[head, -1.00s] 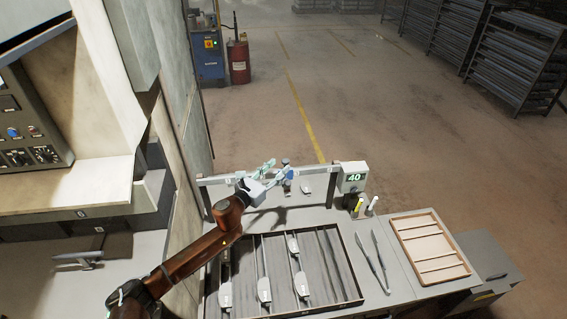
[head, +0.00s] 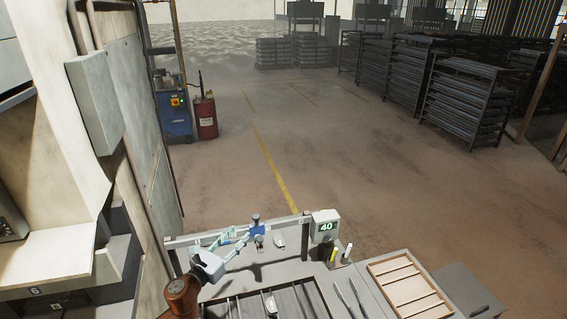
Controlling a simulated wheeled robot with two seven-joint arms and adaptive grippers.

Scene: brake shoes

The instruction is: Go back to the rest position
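My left gripper (head: 239,238) is at the end of the brown arm from the lower left. Its two pale green fingers look spread apart, with nothing visible between them. They are just left of a small blue device (head: 257,229) at the bench's back rail; whether they touch it I cannot tell. A small pale metal part (head: 279,239) lies right of the device. A dark tray (head: 288,303) with brake shoes is cut off by the bottom edge. My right gripper is not in view.
A display reading 40 (head: 325,226) stands at the bench's back, with yellow and white markers (head: 341,254) beside it. A wooden divided box (head: 408,287) lies at the right. A tall machine (head: 122,130) stands close on the left.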

